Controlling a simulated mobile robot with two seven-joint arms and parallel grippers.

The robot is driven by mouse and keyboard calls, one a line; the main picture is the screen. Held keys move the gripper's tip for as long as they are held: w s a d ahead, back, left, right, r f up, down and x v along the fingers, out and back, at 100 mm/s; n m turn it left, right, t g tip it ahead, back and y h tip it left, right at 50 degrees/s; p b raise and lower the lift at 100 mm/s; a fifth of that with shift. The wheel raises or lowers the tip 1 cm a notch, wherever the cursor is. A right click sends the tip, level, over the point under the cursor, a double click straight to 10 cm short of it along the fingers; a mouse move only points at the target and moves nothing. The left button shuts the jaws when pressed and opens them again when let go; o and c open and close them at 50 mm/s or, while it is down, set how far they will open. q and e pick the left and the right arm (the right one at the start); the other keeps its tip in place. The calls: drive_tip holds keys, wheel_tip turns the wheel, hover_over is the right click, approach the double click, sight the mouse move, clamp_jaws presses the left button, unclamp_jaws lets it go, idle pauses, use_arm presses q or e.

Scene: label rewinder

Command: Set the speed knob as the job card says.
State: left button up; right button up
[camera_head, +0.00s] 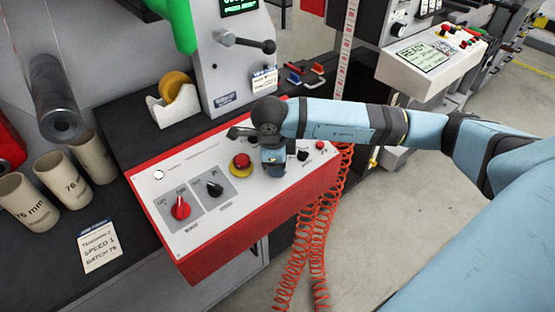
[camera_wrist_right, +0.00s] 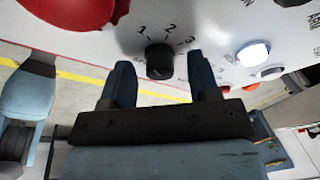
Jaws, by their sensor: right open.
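The job card (camera_head: 100,252) lies on the dark bench at the lower left; I read "Tension 2" and "SPEED 1" on it. The control panel (camera_head: 200,240) is a white sloped face with red sides. My right gripper (camera_head: 273,165) hangs over the panel, right of the red mushroom button (camera_head: 241,162). In the right wrist view a black knob (camera_wrist_right: 159,62) with marks 1, 2 and 3 sits between and just beyond the open fingers (camera_wrist_right: 163,80), apparently untouched. I cannot tell where its pointer is set. The gripper hides part of the panel in the head view.
A red knob (camera_head: 180,208) and a black knob (camera_head: 214,188) sit on grey plates at the panel's left. Another black knob (camera_head: 302,154) is right of my gripper. Cardboard cores (camera_head: 88,160) stand at the left. A coiled red hose (camera_head: 318,225) hangs beside the panel.

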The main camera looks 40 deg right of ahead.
wheel_tip(320, 180, up, 14)
drive_tip(key=s+a, duration=0.1)
drive_tip(key=a, duration=0.1)
drive_tip(key=shift+a+f+p, duration=0.15)
drive_tip(key=shift+f+p, duration=0.05)
drive_tip(key=shift+p, duration=0.15)
idle(0.4)
